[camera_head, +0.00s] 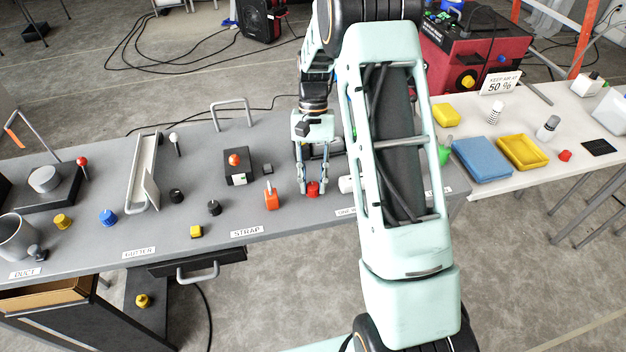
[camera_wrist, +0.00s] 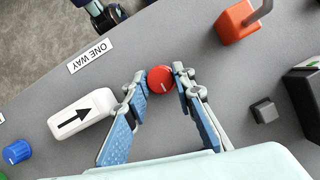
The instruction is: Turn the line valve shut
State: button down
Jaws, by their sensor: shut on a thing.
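A round red knob (camera_head: 313,189) with a white mark on its top stands near the front edge of the grey bench. In the wrist view the red knob (camera_wrist: 161,80) sits between my fingertips. My gripper (camera_head: 312,184) points down and is shut on the knob's sides; it also shows in the wrist view (camera_wrist: 160,76). No label naming the line valve is readable. In the head view my arm hides part of this area.
An orange-red block with a grey lever (camera_head: 271,197) stands just left of the gripper. A black box with a red button (camera_head: 238,165) is behind it. A blue knob (camera_wrist: 17,152) lies past the arrow block. A white table (camera_head: 480,118) adjoins on the right.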

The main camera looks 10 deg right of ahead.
dwell(0.3)
jog(key=c, duration=1.6)
grip_release()
jog(key=v, duration=1.2)
